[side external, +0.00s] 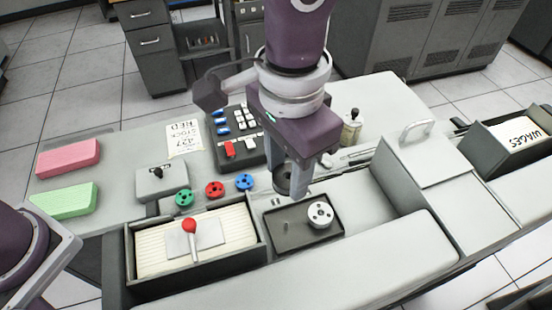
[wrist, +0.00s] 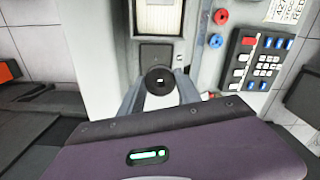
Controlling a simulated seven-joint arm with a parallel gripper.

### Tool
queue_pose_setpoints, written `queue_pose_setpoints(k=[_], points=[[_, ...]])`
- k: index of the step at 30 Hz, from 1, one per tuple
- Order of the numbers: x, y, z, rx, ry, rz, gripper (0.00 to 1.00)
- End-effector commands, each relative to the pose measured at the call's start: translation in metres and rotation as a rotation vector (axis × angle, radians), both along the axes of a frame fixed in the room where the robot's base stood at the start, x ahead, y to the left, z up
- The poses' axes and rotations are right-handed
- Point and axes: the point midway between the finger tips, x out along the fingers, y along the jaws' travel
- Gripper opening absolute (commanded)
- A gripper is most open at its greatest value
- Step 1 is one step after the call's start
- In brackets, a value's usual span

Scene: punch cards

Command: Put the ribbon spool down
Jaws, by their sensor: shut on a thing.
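My gripper (side external: 290,184) is shut on a dark ribbon spool (side external: 283,178), which it holds above the back edge of a dark recessed tray (side external: 285,243). In the wrist view the round black spool (wrist: 160,82) sits between the two grey fingers, with a small light mark at its centre. The tray has a short upright peg on its left and a silver spool-like disc (side external: 320,214) on its right. In the wrist view the tray (wrist: 153,52) lies just beyond the held spool; its peg and disc are hard to make out there.
Left of the tray is a box of cream cards (side external: 150,255) with a red-knobbed lever (side external: 190,228). Green (side external: 184,197), red (side external: 214,188) and blue (side external: 245,181) discs lie behind it. A keypad (side external: 232,140) stands further back. A raised grey housing (side external: 425,165) stands right.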

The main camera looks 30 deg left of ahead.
Motion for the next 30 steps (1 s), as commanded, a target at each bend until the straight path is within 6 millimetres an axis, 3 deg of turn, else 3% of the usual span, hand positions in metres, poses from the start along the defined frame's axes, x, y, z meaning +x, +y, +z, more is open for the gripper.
queue_pose_setpoints(k=[5, 8, 12, 15, 19, 24, 30], points=[[0.045, 0.044, -0.041, 0.005, 0.005, 0.023, 0.01], [0.073, 0.082, -0.072, 0.005, 0.007, 0.028, 0.01], [0.104, 0.152, -0.123, 0.003, 0.009, 0.029, 0.01], [0.113, 0.204, -0.158, 0.001, 0.009, 0.02, 0.01], [0.111, 0.257, -0.193, 0.0, 0.007, 0.009, 0.01], [0.105, 0.288, -0.215, -0.001, 0.002, -0.004, 0.01], [0.103, 0.291, -0.262, 0.0, 0.004, -0.007, 0.01]])
